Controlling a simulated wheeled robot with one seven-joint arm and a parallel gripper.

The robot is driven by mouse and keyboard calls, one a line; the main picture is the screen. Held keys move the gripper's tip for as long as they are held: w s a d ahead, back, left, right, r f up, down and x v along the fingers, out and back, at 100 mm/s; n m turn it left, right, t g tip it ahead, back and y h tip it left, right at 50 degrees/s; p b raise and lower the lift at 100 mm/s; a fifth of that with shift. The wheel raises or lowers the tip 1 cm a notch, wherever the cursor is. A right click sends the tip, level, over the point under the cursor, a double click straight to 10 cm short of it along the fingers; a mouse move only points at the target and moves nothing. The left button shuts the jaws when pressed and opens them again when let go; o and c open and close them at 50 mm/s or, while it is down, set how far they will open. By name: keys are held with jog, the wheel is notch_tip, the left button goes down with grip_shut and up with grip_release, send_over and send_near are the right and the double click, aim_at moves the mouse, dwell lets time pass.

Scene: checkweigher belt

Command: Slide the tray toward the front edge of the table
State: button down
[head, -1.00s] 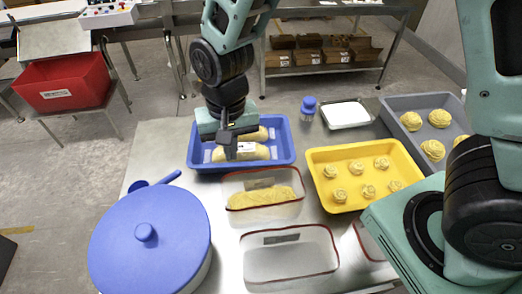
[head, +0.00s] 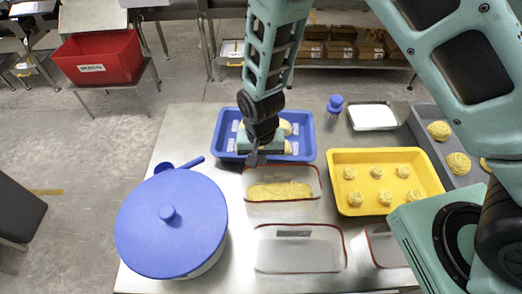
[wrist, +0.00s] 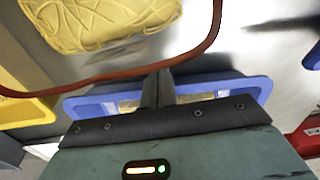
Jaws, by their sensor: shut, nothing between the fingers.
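The blue tray (head: 222,127) lies at the back of the steel table, with pale yellow loaves in it. My gripper (head: 252,158) points down at the tray's near side, and its hand covers part of the tray. The fingers are together with nothing between them. In the wrist view my gripper (wrist: 157,88) shows closed fingers between the blue tray's rim (wrist: 258,88) and a red-rimmed container. I cannot tell whether the fingertips touch the tray.
A red-rimmed clear container (head: 312,210) with yellow contents stands just in front of the blue tray. An empty clear container (head: 300,255) is nearer. A blue-lidded pot (head: 170,230) stands left, a yellow tray (head: 345,205) right.

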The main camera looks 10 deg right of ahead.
jog(key=shift+f, duration=0.1)
dwell(0.3)
jog(key=w, duration=0.2)
jog(key=w+d+b, duration=0.1)
jog(key=w, duration=0.5)
jog(key=shift+w+d, duration=0.25)
jog(key=shift+d, duration=0.05)
notch_tip(320, 180, up, 10)
jog(key=p, duration=0.7)
jog(key=s+a+r+n+y+b, duration=0.1)
jog(key=s+a+r+n+b, duration=0.2)
jog(key=s+r, duration=0.45)
jog(key=s+d+r+n+b, duration=0.2)
jog(key=s+r+n, duration=0.1)
jog(key=s, duration=0.7)
jog(key=s+d+r+n+b, duration=0.2)
jog(key=s+r+n, duration=0.1)
jog(key=s, duration=0.8)
jog(key=shift+n, duration=0.5)
